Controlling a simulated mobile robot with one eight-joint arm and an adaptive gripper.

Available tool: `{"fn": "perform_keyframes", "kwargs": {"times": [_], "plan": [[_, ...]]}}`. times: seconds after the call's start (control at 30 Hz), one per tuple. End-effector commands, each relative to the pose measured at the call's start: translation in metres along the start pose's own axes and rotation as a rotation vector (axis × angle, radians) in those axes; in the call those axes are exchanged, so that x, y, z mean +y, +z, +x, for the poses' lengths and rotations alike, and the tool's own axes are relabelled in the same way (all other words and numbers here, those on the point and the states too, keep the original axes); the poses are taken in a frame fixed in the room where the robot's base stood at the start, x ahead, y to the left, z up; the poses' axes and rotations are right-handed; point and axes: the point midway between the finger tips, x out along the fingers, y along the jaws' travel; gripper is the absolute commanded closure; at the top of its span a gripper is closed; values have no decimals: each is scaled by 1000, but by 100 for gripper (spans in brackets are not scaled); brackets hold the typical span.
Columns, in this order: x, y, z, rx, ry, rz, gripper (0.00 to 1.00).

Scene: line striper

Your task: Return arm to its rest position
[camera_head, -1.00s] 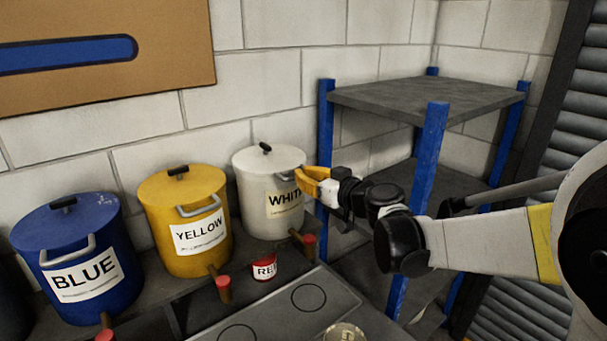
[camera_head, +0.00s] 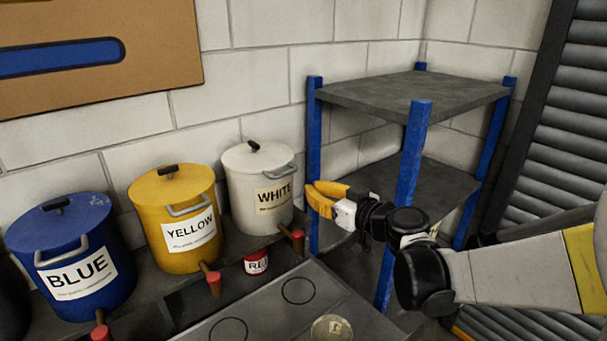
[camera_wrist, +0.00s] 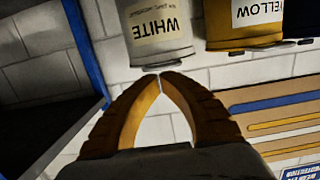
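My gripper (camera_head: 312,190) has yellow-orange fingers and is just right of the white bucket (camera_head: 257,218) in the head view, with a small gap between them in the picture. In the wrist view its fingertips (camera_wrist: 161,75) meet, with nothing visible between them. The lower part of my arm reaches in from the right edge of the head view. The white bucket hangs upside down in the wrist view, above the fingertips.
A grey shelf with blue posts (camera_head: 407,165) stands behind and beside my arm. The dark bench top (camera_head: 268,320) is in front. A shutter (camera_head: 540,130) is at the right.

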Motion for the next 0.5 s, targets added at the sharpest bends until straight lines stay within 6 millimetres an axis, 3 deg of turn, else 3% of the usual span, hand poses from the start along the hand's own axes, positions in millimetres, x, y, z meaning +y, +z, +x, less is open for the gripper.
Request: {"fn": "perform_keyframes", "kwargs": {"times": [0.17, 0.27, 0.4, 0.5], "plan": [[-18, 24, -18, -81, -14, 27, 100], [-39, 56, -41, -204, -13, 72, 100], [-65, 117, -94, -420, 49, 153, 100], [-73, 163, -138, -561, 144, 207, 100]]}}
